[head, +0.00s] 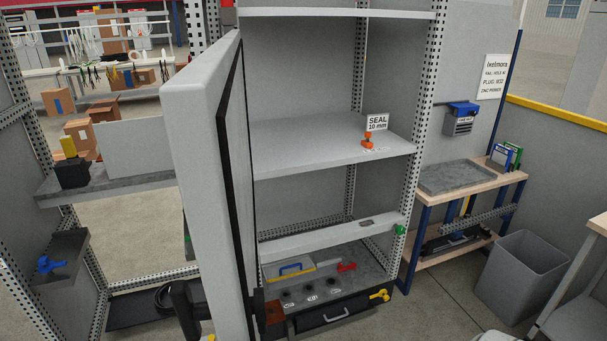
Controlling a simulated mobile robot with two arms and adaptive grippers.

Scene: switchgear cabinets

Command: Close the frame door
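The frame door (198,180) is a thick light-grey panel with a black seal strip along its inner side. It stands wide open, swung out toward me and seen nearly edge-on. The open cabinet (305,75) is behind it and to its right. A black part like a handle (186,308) shows at the door's lower left. A dark part with a brown face (272,311) shows at its lower right; I cannot tell whether it is a latch. I cannot make out either of my grippers.
A red handle (346,267) and a yellow knob (380,295) show low in the cabinet. A workbench (460,180) and grey bin (520,275) stand right. Floor between cabinet and bin is clear.

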